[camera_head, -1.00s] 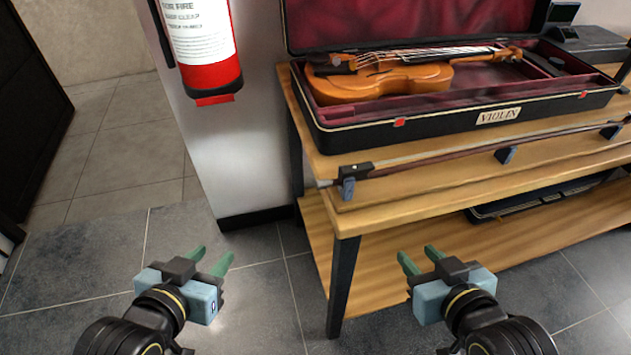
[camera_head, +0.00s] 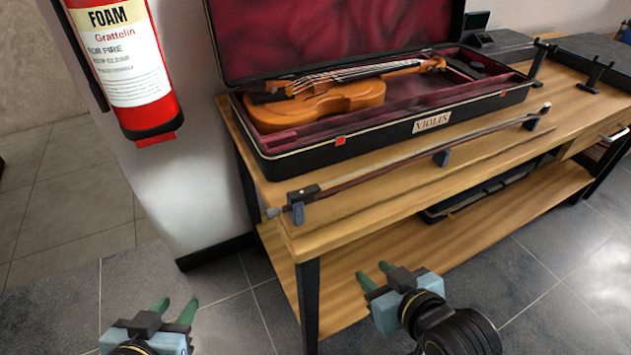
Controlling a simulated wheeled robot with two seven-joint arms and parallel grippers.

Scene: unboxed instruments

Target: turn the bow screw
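The violin bow (camera_head: 375,173) lies along the front of the wooden table, resting on several small dark stands. Its frog (camera_head: 303,195) is at the left end, and the small grey bow screw (camera_head: 274,212) sticks out to the left of it, near the table's front left corner. My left gripper (camera_head: 174,311) is low at the lower left, in front of the table and apart from the bow, with its green fingers spread and empty. My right gripper (camera_head: 376,276) is below and to the right of the frog, in front of the table edge, with its fingers apart and empty.
An open violin case (camera_head: 432,124) with a violin (camera_head: 340,98) stands behind the bow. A red fire extinguisher (camera_head: 130,70) hangs on the wall at left. The wooden table (camera_head: 400,210) has a lower shelf (camera_head: 380,260) holding a dark flat case (camera_head: 470,201).

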